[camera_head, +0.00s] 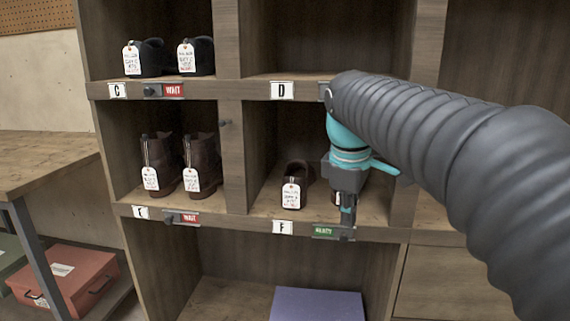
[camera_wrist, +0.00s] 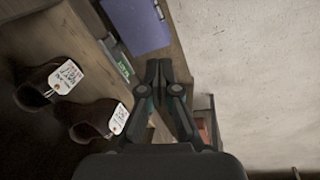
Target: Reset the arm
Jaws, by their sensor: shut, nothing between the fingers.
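My gripper (camera_head: 348,222) is shut and empty in front of the compartment marked F in the head view. Its tips are close to the green label slider (camera_head: 326,231) on that shelf's front edge; I cannot tell whether they touch. In the wrist view my gripper (camera_wrist: 159,68) points toward the shelf edge, its fingers together, beside the green label (camera_wrist: 124,68). My arm reaches in from the right and hides part of compartment F. A brown tagged shoe (camera_head: 296,186) stands in F. Its mate is mostly hidden behind my gripper.
The wooden shelf unit (camera_head: 231,163) holds tagged dark shoes (camera_head: 196,56) in C and brown boots (camera_head: 203,160) below, both with red WAIT labels. D looks empty. A purple box (camera_head: 317,304) is below F. A workbench (camera_head: 40,160) and red case (camera_head: 72,276) stand left.

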